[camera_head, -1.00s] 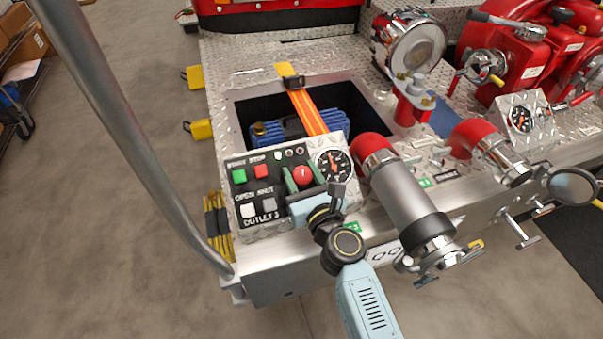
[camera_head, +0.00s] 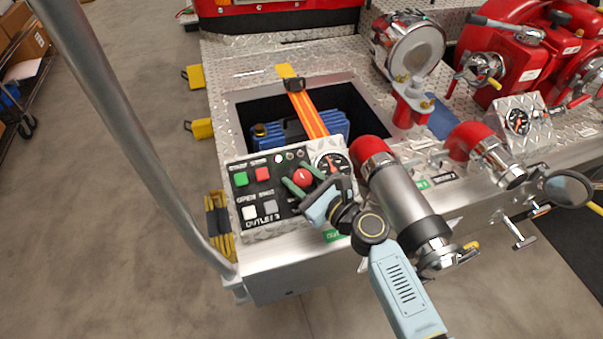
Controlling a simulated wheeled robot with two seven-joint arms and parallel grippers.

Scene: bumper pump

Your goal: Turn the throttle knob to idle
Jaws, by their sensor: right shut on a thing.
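The throttle knob (camera_head: 303,177) is a round red knob on the black control panel (camera_head: 248,189), left of and below the round gauge (camera_head: 332,163). My right gripper (camera_head: 301,182) comes from the lower right with its green fingers on either side of the knob. It is shut on the knob and stands rolled at an angle. The fingers hide part of the knob's sides, and any idle mark around it cannot be read. My left gripper does not show.
A green (camera_head: 240,179) and a red button (camera_head: 262,173) sit left of the knob, above two pale buttons. A thick grey pipe (camera_head: 402,197) with a red collar stands close right of my gripper. A blue unit under an orange strap (camera_head: 308,112) lies in the recess behind.

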